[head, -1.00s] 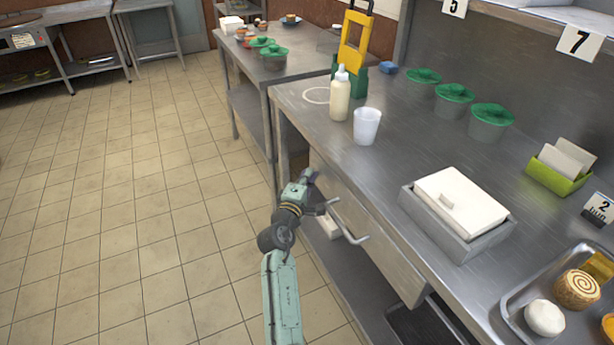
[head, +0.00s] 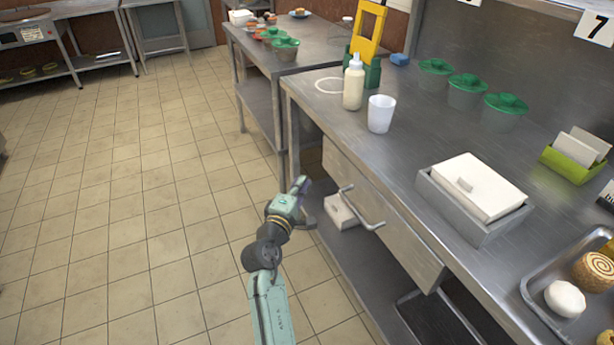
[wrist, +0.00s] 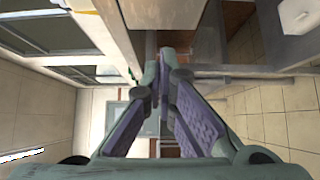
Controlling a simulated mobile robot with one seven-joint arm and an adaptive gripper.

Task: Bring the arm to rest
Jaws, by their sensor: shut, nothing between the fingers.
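My gripper (head: 303,188) is at the end of my arm, in front of the steel counter, beside the drawer front. In the wrist view its purple-padded fingers (wrist: 165,85) come together at the tips, with nothing between them. The drawer (head: 375,210) with its curved handle (head: 362,210) is just to the right of the gripper; a small gap seems to lie between them. My arm is extended low over the tiled floor.
The counter (head: 330,110) carries a bottle (head: 353,83), a white cup (head: 380,114), a lidded box (head: 475,195), green-lidded pots (head: 467,92) and a tray (head: 550,325). A white box (head: 341,211) sits on the shelf below. The floor (head: 130,210) at left is clear.

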